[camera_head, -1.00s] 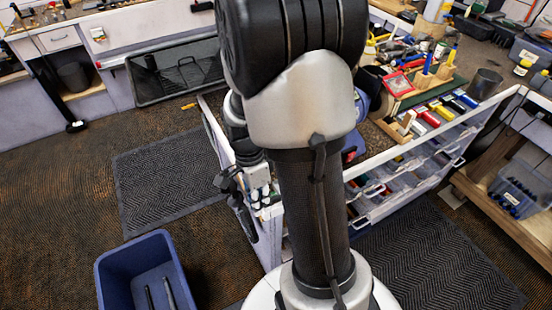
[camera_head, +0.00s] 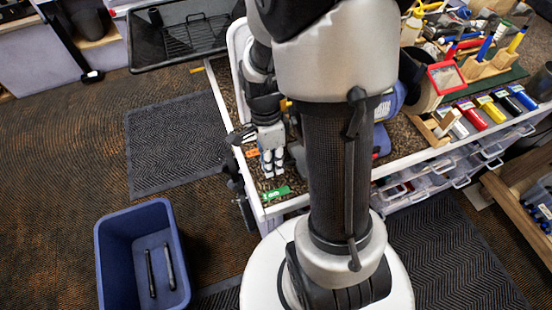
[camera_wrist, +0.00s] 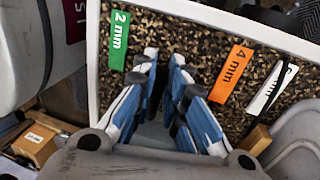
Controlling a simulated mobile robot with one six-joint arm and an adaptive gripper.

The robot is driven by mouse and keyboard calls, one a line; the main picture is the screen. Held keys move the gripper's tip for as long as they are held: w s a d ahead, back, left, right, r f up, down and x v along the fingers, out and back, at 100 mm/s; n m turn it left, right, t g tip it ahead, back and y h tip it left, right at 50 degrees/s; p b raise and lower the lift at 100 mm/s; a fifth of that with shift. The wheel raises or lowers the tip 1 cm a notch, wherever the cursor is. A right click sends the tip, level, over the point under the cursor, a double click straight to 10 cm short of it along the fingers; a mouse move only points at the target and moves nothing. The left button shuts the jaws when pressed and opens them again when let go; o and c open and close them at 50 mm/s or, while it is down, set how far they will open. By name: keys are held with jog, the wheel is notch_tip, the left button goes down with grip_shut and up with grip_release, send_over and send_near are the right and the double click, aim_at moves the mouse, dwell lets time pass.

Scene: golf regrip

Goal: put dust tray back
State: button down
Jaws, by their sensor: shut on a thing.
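My gripper (camera_head: 270,155) is over the left end of the workbench, with its fingers pointing down at the speckled top. In the wrist view my gripper (camera_wrist: 164,65) shows two blue and white fingers with a narrow gap between their tips. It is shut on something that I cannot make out. A green 2 mm label (camera_wrist: 119,40), an orange 4 mm label (camera_wrist: 232,74) and a white label (camera_wrist: 268,92) lie on the speckled surface around the fingers. I cannot pick out the dust tray for certain. A black tray with a wire rack (camera_head: 188,38) stands at the upper left.
The workbench (camera_head: 222,95) has a raised white edge. A blue bin (camera_head: 113,262) with two dark rods stands on the floor at the lower left. Black mats (camera_head: 175,145) lie on the carpet. Colored boxes (camera_head: 490,108) and a red-framed tray (camera_head: 447,77) crowd the bench's right side.

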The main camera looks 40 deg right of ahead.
jog(key=shift+a+f, duration=0.1)
jog(key=shift+f, duration=0.2)
jog(key=c, duration=1.6)
grip_release()
jog(key=shift+c, duration=0.2)
jog(key=w+r+p, duration=0.1)
jog(key=r+p, duration=0.2)
jog(key=r, duration=0.5)
jog(key=w+d+r+p, duration=0.1)
jog(key=w+r+p, duration=0.1)
jog(key=r, duration=0.7)
jog(key=shift+w+p, duration=0.2)
jog(key=shift+p, duration=0.6)
jog(key=shift+a, duration=0.1)
